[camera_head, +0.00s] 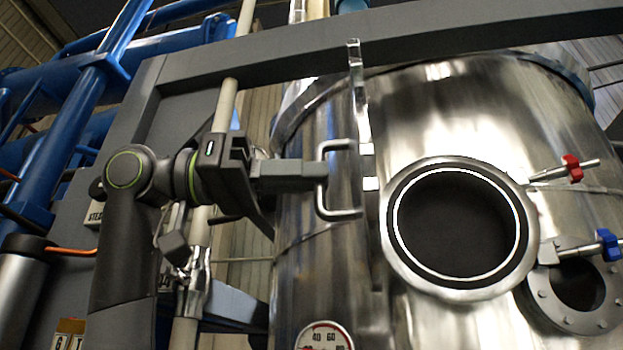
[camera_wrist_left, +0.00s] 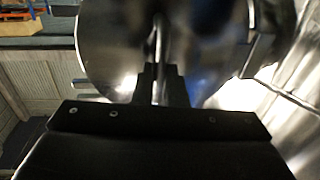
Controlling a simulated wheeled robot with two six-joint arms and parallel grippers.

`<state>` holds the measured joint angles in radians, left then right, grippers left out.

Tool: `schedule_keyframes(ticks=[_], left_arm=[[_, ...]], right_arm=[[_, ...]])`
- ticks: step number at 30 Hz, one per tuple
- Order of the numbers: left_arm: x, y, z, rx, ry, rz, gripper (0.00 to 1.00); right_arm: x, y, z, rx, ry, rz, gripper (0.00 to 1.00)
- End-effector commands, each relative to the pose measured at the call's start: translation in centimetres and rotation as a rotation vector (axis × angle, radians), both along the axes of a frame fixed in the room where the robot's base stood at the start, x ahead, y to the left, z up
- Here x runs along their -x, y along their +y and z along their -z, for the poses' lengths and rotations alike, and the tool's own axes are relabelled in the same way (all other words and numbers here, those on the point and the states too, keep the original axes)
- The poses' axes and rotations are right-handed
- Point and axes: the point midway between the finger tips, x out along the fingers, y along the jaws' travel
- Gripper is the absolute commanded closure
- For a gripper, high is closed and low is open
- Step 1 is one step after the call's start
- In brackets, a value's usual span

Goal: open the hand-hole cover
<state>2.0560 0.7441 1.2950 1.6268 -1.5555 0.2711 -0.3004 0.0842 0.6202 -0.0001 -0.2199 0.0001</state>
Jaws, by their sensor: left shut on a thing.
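The hand-hole cover (camera_head: 362,110) stands swung out from the vessel, seen nearly edge-on in the head view, just left of the round hand-hole (camera_head: 460,225). The hole's dark inside shows within a bright ring. The cover's C-shaped handle (camera_head: 341,214) points left. My left gripper (camera_head: 322,175) reaches in from the left and is shut on this handle. In the left wrist view the gripper (camera_wrist_left: 160,88) closes on the handle's bar, with the shiny round cover (camera_wrist_left: 110,50) behind it. My right gripper is not in view.
A red-handled clamp (camera_head: 572,168) and a blue-handled clamp (camera_head: 607,243) sit right of the hole, near a smaller bolted port (camera_head: 578,288). A grey beam (camera_head: 270,62) crosses above. A pale vertical pipe (camera_head: 224,105) runs behind my left wrist. A gauge (camera_head: 324,338) is below.

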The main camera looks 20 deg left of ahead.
Motion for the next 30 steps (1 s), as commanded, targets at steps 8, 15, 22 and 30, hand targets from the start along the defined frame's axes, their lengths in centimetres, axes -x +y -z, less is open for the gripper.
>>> schedule_keyframes(ticks=[8, 15, 22, 30], left_arm=[[-0.58, 0.52, -0.31, 0.015, 0.006, -0.011, 1.00], [-0.58, 0.49, -0.31, 0.015, 0.006, -0.011, 1.00], [-0.49, 0.41, -0.18, 0.010, 0.006, -0.009, 0.67], [-0.43, 0.36, -0.08, 0.006, 0.004, -0.008, 0.67]], right_arm=[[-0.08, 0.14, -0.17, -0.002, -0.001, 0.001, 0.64], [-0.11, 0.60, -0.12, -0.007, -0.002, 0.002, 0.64], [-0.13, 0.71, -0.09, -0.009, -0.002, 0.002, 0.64], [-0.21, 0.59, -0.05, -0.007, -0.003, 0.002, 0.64]])
